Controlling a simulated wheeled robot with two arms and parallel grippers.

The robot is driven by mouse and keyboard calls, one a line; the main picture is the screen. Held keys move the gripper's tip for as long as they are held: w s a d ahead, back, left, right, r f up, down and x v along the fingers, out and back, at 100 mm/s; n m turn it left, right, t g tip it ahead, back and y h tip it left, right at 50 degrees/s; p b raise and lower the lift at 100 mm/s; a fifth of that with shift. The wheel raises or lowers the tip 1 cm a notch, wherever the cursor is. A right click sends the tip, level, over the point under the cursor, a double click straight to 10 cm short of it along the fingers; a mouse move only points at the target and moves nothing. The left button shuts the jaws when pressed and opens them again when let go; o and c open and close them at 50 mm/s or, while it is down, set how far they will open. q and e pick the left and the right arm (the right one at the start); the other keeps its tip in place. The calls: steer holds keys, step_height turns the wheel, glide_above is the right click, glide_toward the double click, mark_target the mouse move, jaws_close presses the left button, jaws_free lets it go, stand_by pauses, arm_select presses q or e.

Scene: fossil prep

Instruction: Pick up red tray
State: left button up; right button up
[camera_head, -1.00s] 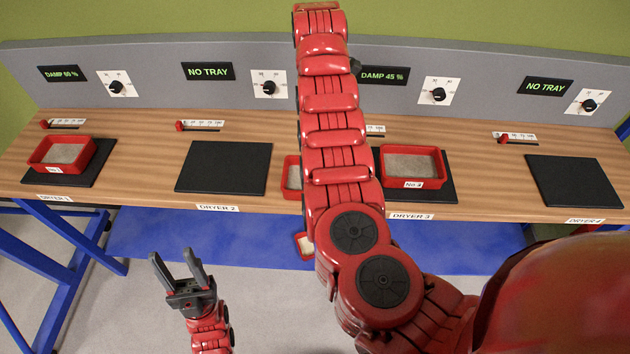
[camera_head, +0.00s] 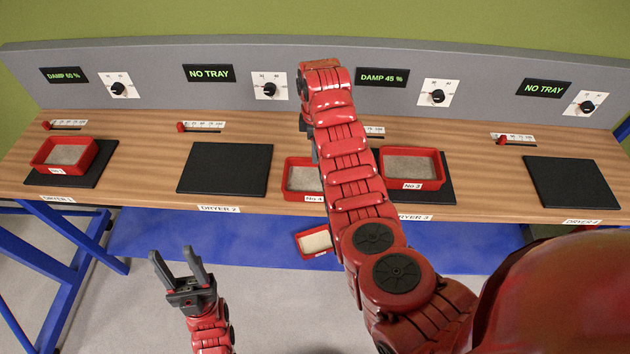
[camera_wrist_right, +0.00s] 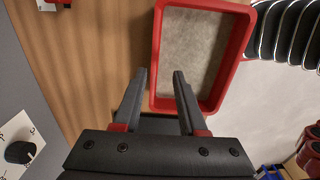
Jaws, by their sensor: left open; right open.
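Red trays with grey contents stand on the bench. Tray No 4 (camera_head: 288,192) sits between two black pads, partly hidden behind my right arm. It appears as the large red-rimmed tray in the right wrist view (camera_wrist_right: 232,75). Tray No 3 (camera_head: 412,186) and tray No 1 (camera_head: 36,162) sit on pads. My right gripper (camera_wrist_right: 160,74) is open and empty. In the wrist view its fingertips lie on either side of one long wall of tray No 4; I cannot tell their height above it. My left gripper (camera_head: 178,256) is open and empty in front of the bench.
The Dryer 2 pad (camera_head: 225,168) and Dryer 4 pad (camera_head: 573,183) are bare. A smaller red tray (camera_head: 300,244) with pale contents is below the bench edge. Dials and displays line the grey back panel (camera_head: 320,72). Blue trestle legs (camera_head: 60,245) stand at the left.

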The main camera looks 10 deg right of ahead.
mark_target(315, 181)
steer(key=shift+f+p, duration=0.7)
steer(key=shift+p, duration=0.05)
steer(key=shift+w+d+f, duration=0.15)
steer(key=shift+w+f, duration=0.05)
steer(key=shift+f, duration=0.5)
steer(key=shift+w+f+p, duration=0.1)
steer(key=shift+f+p, duration=0.2)
steer(key=shift+f, duration=1)
jaws_close()
